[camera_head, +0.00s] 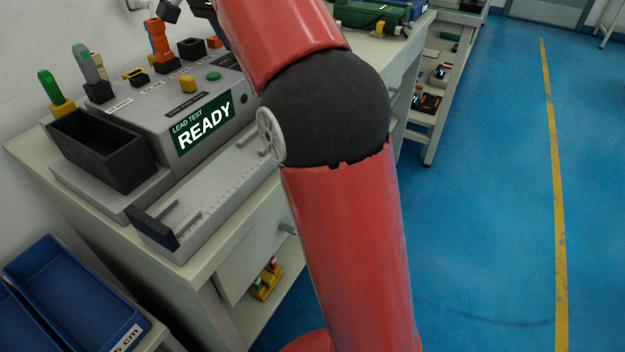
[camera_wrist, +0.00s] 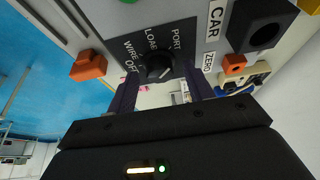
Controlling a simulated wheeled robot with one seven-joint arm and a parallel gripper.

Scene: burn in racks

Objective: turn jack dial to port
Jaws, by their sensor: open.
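The jack dial (camera_wrist: 157,67) is a round black knob on a dark plate in the wrist view. The plate carries the words OFF, WIRE, LOAD and PORT, with PORT (camera_wrist: 176,39) at the upper right. I cannot tell for sure which word the knob points at. My gripper (camera_wrist: 160,80) is open, with one dark finger on each side of the knob. Gaps show between the fingers and the knob. The dial and my gripper cannot be made out in the head view, where my arm covers the middle.
Near the dial are an orange block (camera_wrist: 88,66), a small orange piece (camera_wrist: 235,65) and a black socket block (camera_wrist: 262,27). In the head view, a grey lead test unit reading READY (camera_head: 204,124) and a black bin (camera_head: 104,150) stand on the bench. The blue floor (camera_head: 480,200) is clear at right.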

